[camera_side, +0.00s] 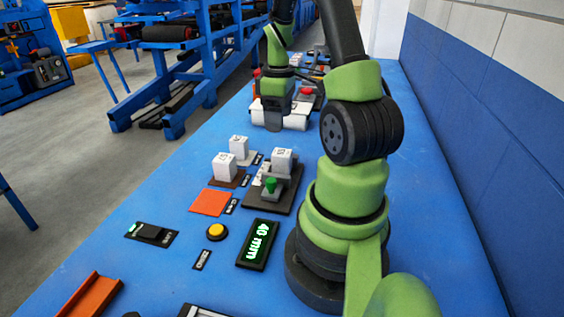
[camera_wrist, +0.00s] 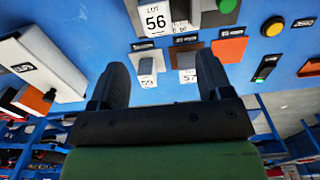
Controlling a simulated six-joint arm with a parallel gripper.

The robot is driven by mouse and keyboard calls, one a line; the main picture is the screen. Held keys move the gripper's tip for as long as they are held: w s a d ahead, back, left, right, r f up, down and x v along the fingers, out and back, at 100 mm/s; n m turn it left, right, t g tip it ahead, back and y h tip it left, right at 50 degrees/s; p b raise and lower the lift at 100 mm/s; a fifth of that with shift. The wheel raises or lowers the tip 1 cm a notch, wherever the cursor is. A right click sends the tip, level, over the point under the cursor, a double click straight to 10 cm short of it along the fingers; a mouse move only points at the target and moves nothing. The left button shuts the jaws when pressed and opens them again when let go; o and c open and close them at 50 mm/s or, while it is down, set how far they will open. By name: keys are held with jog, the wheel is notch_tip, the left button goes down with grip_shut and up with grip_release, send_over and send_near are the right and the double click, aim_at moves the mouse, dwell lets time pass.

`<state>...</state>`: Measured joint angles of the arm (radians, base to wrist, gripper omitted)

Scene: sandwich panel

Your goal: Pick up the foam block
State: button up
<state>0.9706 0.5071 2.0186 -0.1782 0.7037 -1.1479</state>
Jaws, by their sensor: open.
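Several small white blocks with printed labels stand on the blue table; I cannot tell which is the foam block. In the side view one (camera_side: 226,166) is on a brown pad, one (camera_side: 239,148) is just behind it, and one (camera_side: 281,160) is on a dark fixture with a green knob (camera_side: 270,186). In the wrist view the block labelled 56 (camera_wrist: 154,18) is at the top, and labels 59 (camera_wrist: 147,82) and 57 (camera_wrist: 188,77) show between the fingers. My gripper (camera_wrist: 161,86) is open and empty; in the side view its fingertips are hard to make out beyond the blocks.
A white box-like thing (camera_side: 293,121) lies by my gripper; a white box (camera_wrist: 42,60) shows at left in the wrist view. An orange pad (camera_side: 211,202), yellow button (camera_side: 216,231), "40 mm" display (camera_side: 257,244) and switch (camera_side: 151,233) are nearer. A wall (camera_side: 480,120) bounds the right.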

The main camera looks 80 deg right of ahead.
send_over(280, 152)
notch_tip(280, 152, down, 5)
jog(key=shift+s+a+r, duration=0.1)
jog(key=shift+s+r, duration=0.05)
jog(key=shift+f, duration=2.85)
jog(key=c, duration=1.1)
jog(key=shift+r, duration=0.15)
